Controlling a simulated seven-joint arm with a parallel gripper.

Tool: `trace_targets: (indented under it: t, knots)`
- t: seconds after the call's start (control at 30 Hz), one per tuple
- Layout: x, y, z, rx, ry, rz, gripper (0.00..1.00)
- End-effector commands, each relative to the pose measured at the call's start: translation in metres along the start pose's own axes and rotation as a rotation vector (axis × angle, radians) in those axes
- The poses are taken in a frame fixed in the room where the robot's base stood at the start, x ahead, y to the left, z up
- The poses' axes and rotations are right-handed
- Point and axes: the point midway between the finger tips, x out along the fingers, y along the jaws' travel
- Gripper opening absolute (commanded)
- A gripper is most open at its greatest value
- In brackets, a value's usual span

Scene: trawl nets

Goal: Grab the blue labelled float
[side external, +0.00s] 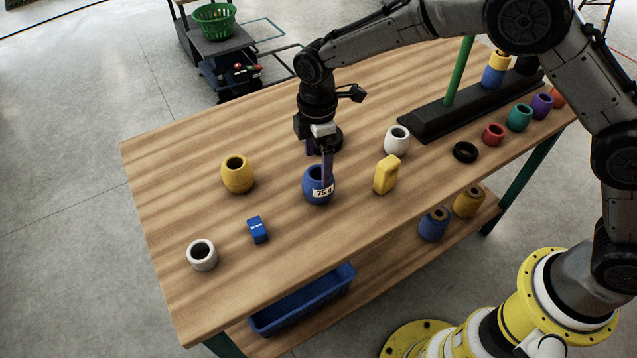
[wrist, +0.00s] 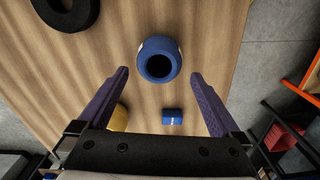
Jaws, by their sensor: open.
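The blue labelled float (side external: 316,197) stands upright on the wooden table, its white label reading "75" facing the side camera. In the wrist view its open dark mouth shows, and the float (wrist: 159,46) lies centred between the fingertips, slightly beyond them. My gripper (side external: 318,170) points down over the float with its purple fingers apart. One finger overlaps the float's front in the side view; the other is partly hidden behind. In the wrist view my gripper (wrist: 160,73) is open and empty, with a gap on each side of the float.
A yellow float (side external: 238,178), blue box (side external: 258,230), yellow block (side external: 386,176) and white floats (side external: 202,261) (side external: 397,143) stand around it.

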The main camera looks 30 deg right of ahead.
Motion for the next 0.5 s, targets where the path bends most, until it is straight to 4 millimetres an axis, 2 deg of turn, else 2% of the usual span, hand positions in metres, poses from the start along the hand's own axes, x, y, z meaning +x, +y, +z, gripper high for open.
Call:
trace_targets:
  t: [0.27,0.5]
  knots:
    - [0.021,0.0,0.001,0.001,-0.001,-0.002,1.0]
    - [0.054,0.001,0.003,0.001,-0.001,-0.001,1.0]
